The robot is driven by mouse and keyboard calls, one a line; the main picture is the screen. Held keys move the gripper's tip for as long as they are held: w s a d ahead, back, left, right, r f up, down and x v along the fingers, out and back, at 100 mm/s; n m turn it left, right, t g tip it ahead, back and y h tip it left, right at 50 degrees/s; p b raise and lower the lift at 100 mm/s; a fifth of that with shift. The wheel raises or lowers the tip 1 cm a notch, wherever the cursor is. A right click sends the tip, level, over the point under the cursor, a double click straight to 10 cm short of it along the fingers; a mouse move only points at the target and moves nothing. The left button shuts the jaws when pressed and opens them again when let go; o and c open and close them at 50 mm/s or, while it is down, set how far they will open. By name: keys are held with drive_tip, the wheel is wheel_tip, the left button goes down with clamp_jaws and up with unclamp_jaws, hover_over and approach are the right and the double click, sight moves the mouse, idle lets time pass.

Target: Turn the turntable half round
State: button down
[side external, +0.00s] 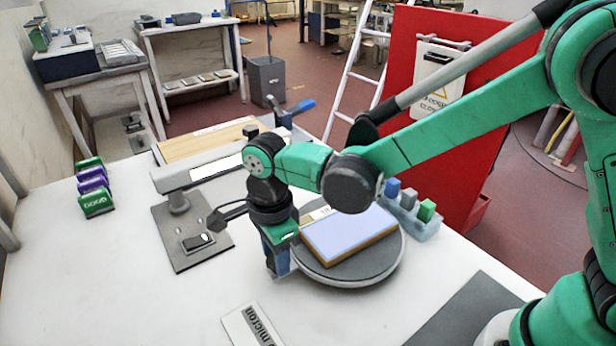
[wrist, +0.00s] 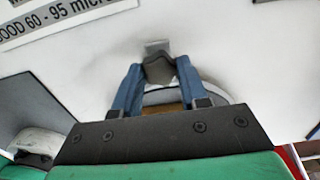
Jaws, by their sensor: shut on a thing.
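The turntable (side external: 350,276) is a round grey disc on the white bench, seen in the side external view. A wood-edged panel (side external: 348,234) with a pale blue top lies on it. My gripper (side external: 280,264) is low at the disc's left edge, its blue fingers pointing down. In the wrist view my gripper (wrist: 158,76) is shut on a dark grey knob (wrist: 158,68), with part of the turntable (wrist: 160,97) showing between the fingers. The side external view hides the knob behind the fingers.
A measuring stand on a grey plate (side external: 172,237) is left of the turntable. A rack of coloured blocks (side external: 418,226) stands close behind its right side. A printed card (side external: 240,327) and a dark mat (side external: 465,312) lie in front. Green and purple items (side external: 93,188) sit far left.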

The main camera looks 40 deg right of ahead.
drive_tip(key=shift+w+d+m, duration=0.3)
drive_tip(key=shift+w+m, duration=0.7)
drive_tip(key=shift+w, duration=0.1)
drive_tip(key=shift+w+d+m, duration=0.25)
drive_tip(key=shift+w+m, duration=0.75)
drive_tip(key=shift+w, duration=0.05)
drive_tip(key=shift+w+d+m, duration=0.4)
drive_tip(key=shift+w+m, duration=0.3)
drive_tip(key=shift+w, duration=0.05)
drive_tip(key=shift+w+d+m, duration=0.4)
drive_tip(key=shift+w+m, duration=0.3)
drive_tip(key=shift+w+d+m, duration=1.1)
drive_tip(key=shift+w+m, duration=0.05)
drive_tip(key=shift+m, duration=0.25)
drive_tip(key=shift+w+d+m, duration=0.5)
drive_tip(key=shift+d+m, duration=0.3)
drive_tip(key=shift+m, duration=0.05)
drive_tip(key=shift+w+d+m, duration=0.45)
drive_tip(key=shift+d+m, duration=0.3)
drive_tip(key=shift+m, duration=0.1)
drive_tip(key=shift+c, duration=2.3)
unclamp_jaws()
